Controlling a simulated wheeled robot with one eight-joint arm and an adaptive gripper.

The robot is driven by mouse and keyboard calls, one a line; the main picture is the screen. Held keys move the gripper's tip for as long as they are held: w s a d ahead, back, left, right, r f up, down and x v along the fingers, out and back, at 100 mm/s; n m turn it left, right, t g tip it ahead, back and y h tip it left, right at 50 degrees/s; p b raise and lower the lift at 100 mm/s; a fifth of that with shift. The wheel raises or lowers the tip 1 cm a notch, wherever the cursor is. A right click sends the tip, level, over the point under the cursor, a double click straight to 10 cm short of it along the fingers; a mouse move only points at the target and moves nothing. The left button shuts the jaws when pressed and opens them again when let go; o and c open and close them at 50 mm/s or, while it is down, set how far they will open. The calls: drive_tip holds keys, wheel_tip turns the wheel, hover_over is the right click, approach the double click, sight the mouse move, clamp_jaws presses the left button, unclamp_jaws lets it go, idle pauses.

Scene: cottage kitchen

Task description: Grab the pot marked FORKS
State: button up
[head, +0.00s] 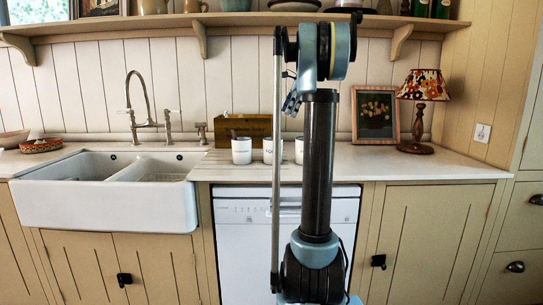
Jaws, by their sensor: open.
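Several white pots stand in a row on the counter behind my arm. The left pot (241,150) is in full view, with dark lettering too small to read. The middle pot (268,150) is partly covered by a thin upright bar of my arm. The right pot (299,150) is partly hidden by my arm column. I cannot tell which one is marked FORKS. My gripper (291,104) shows small and partly hidden left of the column, above the pots and apart from them. It is open and holds nothing that I can see.
A wooden box (243,129) stands behind the pots. A double white sink (110,205) with a tall tap (143,101) is at left. A framed picture (375,114) and a lamp (424,90) stand at right. A shelf (230,22) overhangs the counter.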

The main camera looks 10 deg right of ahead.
sight(273, 145)
drive_tip(key=x, duration=1.6)
drive_tip(key=shift+w+a+r, duration=0.15)
drive_tip(key=shift+w+a, duration=0.05)
drive_tip(key=shift+a, duration=0.1)
drive_tip(key=shift+c, duration=0.6)
drive_tip(key=c, duration=1.4)
